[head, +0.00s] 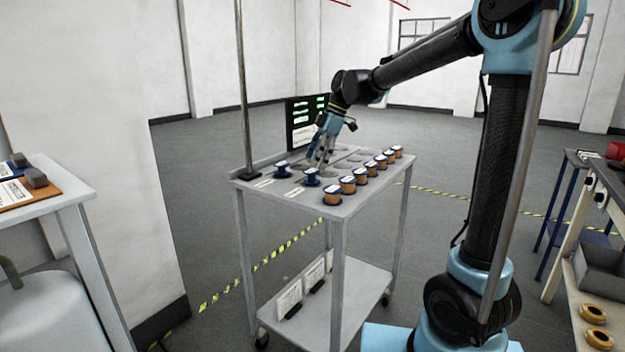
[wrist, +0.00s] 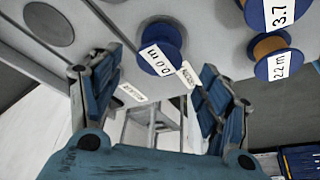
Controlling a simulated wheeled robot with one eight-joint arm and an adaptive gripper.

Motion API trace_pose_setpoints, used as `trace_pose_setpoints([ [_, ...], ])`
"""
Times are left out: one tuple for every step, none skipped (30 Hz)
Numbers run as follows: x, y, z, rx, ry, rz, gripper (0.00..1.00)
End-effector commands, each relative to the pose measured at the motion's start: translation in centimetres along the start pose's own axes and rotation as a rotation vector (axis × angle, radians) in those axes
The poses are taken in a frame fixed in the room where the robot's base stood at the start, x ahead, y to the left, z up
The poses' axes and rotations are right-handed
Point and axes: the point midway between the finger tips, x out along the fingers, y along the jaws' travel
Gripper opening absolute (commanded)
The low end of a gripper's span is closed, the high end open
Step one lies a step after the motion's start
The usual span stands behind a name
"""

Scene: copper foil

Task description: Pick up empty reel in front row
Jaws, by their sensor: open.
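A similar blue reel (head: 282,169) stands in the back row. My gripper (head: 320,160) is open over the cart top, just behind and above the front-row empty reel. In the wrist view, a blue reel labelled 0.0 m (wrist: 161,48) shows beyond the open fingertips, roughly between them; nothing is in my gripper (wrist: 150,70).
Several copper-filled reels (head: 348,185) run along the front row; two show at the wrist view's right edge (wrist: 272,58). Empty round recesses (wrist: 48,24) lie in the cart top (head: 331,211). A dark screen (head: 305,118) and a pole (head: 244,90) stand at its back.

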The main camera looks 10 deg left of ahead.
Motion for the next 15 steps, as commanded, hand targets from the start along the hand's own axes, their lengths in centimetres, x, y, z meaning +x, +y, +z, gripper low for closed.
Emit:
trace_pose_setpoints([
  [0.2, 0.0, 0.0, 0.0, 0.0, 0.0, 0.71],
  [0.4, 0.0, 0.0, 0.0, 0.0, 0.0, 0.71],
  [0.7, 0.1, 0.1, 0.0, 0.0, 0.0, 0.71],
  [1.0, 0.1, 0.1, 0.0, 0.0, 0.0, 0.71],
  [1.4, 0.1, 0.1, -0.001, 0.0, 0.0, 0.71],
  [1.9, 0.1, 0.2, -0.001, 0.0, 0.0, 0.71],
  [2.4, 0.2, 0.3, -0.001, 0.0, 0.0, 0.71],
  [2.8, 0.3, 0.3, -0.001, 0.0, 0.0, 0.71],
  [3.3, 0.3, 0.4, -0.001, 0.0, 0.0, 0.71],
  [3.7, 0.3, 0.4, -0.001, 0.0, 0.0, 0.71],
  [4.1, 0.3, 0.4, -0.001, 0.0, 0.0, 0.71],
  [4.5, 0.3, 0.4, -0.001, 0.0, 0.0, 0.71],
  [4.7, 0.3, 0.4, -0.001, 0.0, 0.001, 0.71],
  [4.9, 0.3, 0.4, -0.001, 0.0, 0.0, 0.71],
  [5.1, 0.3, 0.4, -0.001, 0.0, 0.001, 0.71],
])
